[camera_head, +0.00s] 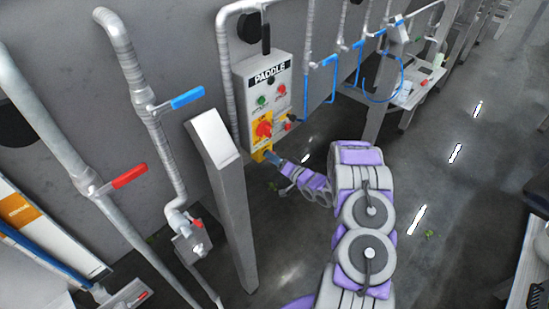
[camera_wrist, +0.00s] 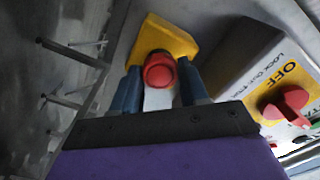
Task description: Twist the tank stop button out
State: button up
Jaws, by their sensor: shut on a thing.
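The red stop button (camera_wrist: 160,72) sits on a yellow housing (camera_wrist: 168,36), seen in the upper middle of the wrist view. My gripper (camera_wrist: 159,85) has its two blue fingers on either side of the button, shut on it. In the head view my gripper (camera_head: 276,158) reaches the yellow housing (camera_head: 261,151) at the bottom of the grey PADDLE control box (camera_head: 248,99). The button is hidden there.
A red rotary switch (camera_wrist: 286,104) on a yellow OFF plate is close on the right in the wrist view. A slanted grey post (camera_head: 228,195) stands left of my gripper. Pipes with a blue-handled valve (camera_head: 187,97) and a red-handled valve (camera_head: 129,176) run along the wall.

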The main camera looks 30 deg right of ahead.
jog(key=o, duration=1)
jog(key=shift+w+d+f, duration=0.1)
jog(key=shift+d, duration=0.1)
jog(key=shift+o, duration=0.2)
jog(key=b+v, duration=0.1)
jog(key=v, duration=1.6)
jog(key=shift+s, duration=0.2)
jog(key=shift+d, duration=0.15)
